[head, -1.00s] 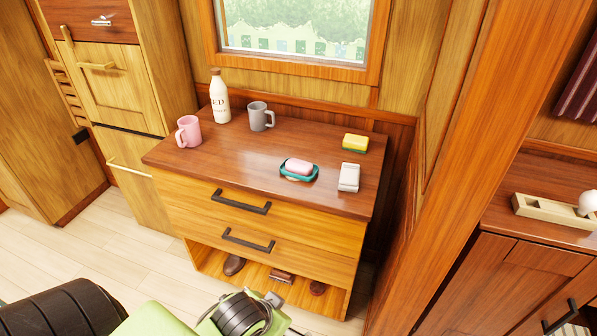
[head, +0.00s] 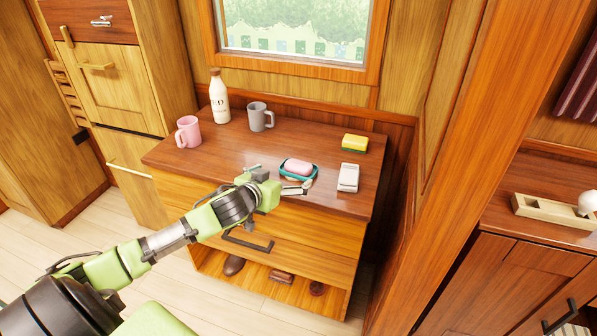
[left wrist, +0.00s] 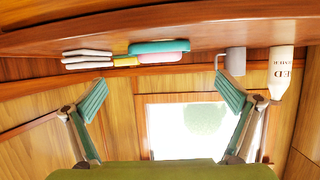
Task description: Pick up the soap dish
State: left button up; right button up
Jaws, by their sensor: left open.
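The soap dish (head: 313,175) is a small teal dish on the brown top of the drawer cabinet, near its front edge, with a pink bar of soap (head: 298,166) in it. My left gripper (head: 281,178) is open and empty at the cabinet's front edge, just in front and to the left of the dish. In the left wrist view, which is upside down, the dish (left wrist: 160,47) shows beyond the two spread fingers of the gripper (left wrist: 162,88), roughly midway between them and apart from both. My right gripper is not in view.
A white block-like object (head: 348,177) stands right of the dish, and a yellow-green sponge (head: 355,143) lies behind it. A grey mug (head: 261,116), a pink mug (head: 188,131) and a white bottle (head: 219,98) stand further left. The cabinet top (head: 220,160) is clear between the pink mug and the dish.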

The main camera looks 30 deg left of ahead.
aim_at(295, 168)
pick_arm(q)
jog(key=x, duration=1)
jog(key=shift+w+f+p, duration=0.1)
jog(key=shift+w+p, duration=0.25)
jog(key=c, duration=1.2)
